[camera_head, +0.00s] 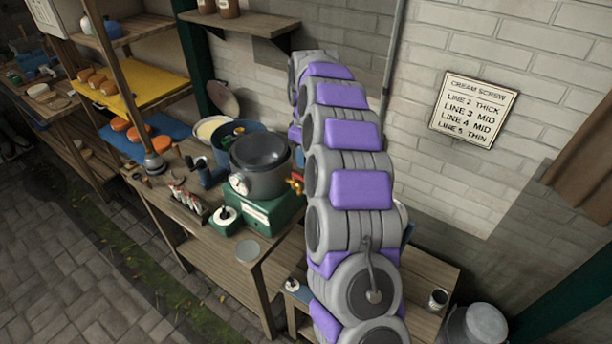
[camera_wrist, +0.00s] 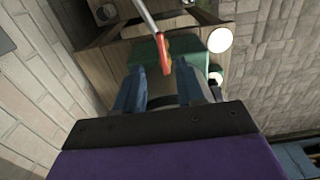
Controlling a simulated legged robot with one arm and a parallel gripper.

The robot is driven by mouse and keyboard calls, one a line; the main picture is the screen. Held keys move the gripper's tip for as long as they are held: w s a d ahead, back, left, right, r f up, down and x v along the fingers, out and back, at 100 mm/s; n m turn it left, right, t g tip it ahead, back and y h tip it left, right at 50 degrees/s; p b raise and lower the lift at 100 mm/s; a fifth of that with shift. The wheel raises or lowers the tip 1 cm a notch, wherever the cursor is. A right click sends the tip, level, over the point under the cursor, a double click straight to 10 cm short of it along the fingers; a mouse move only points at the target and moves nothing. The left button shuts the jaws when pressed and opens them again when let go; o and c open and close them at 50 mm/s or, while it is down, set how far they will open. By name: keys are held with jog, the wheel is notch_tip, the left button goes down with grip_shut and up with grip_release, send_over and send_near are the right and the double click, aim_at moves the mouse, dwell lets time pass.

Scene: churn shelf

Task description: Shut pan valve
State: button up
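In the head view a dark metal pan (camera_head: 262,178) sits on a green base (camera_head: 270,212) on the wooden bench. A small red and yellow valve (camera_head: 296,184) sticks out on the pan's right side, close beside my arm. In the wrist view a red-orange lever (camera_wrist: 164,52), apparently the valve's handle, lies ahead of and between my fingertips, with green behind it. My gripper (camera_wrist: 158,76) is open, its two blue fingers apart. I cannot tell whether a finger touches the lever. My arm hides the gripper in the head view.
A round dial (camera_head: 239,184) is on the pan's left. A rack of small bottles (camera_head: 188,204), a blue pot (camera_head: 236,135) and a hand crank (camera_head: 205,172) crowd the bench. A sign (camera_head: 474,108) hangs on the brick wall. The paved floor (camera_head: 70,250) at left is clear.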

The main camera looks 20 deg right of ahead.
aim_at(302, 180)
notch_tip(302, 180, down, 8)
jog(key=shift+a+r, duration=0.1)
jog(key=shift+r, duration=0.1)
grip_shut()
dwell(0.4)
